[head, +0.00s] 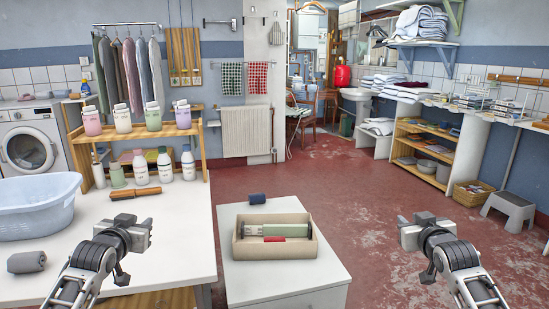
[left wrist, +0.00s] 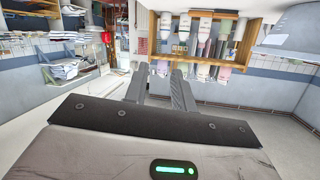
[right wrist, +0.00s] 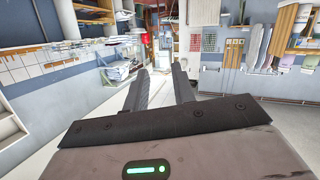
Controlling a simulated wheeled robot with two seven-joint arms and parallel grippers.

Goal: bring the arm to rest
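My left gripper (head: 138,228) is held above the right part of the white table (head: 180,235), empty. In the left wrist view its two fingers (left wrist: 160,85) stand apart with a gap between them. My right gripper (head: 412,232) is in the air over the red floor, to the right of the white cabinet. In the right wrist view its fingers (right wrist: 160,85) are also apart, with nothing between them. Neither gripper touches anything that I can see.
A blue basin (head: 38,207), a dark roller (head: 26,262) and a wooden-handled tool (head: 136,193) lie on the table. A beige tray (head: 273,251) sits on the white cabinet (head: 285,281). A wooden bottle shelf (head: 140,134) stands behind.

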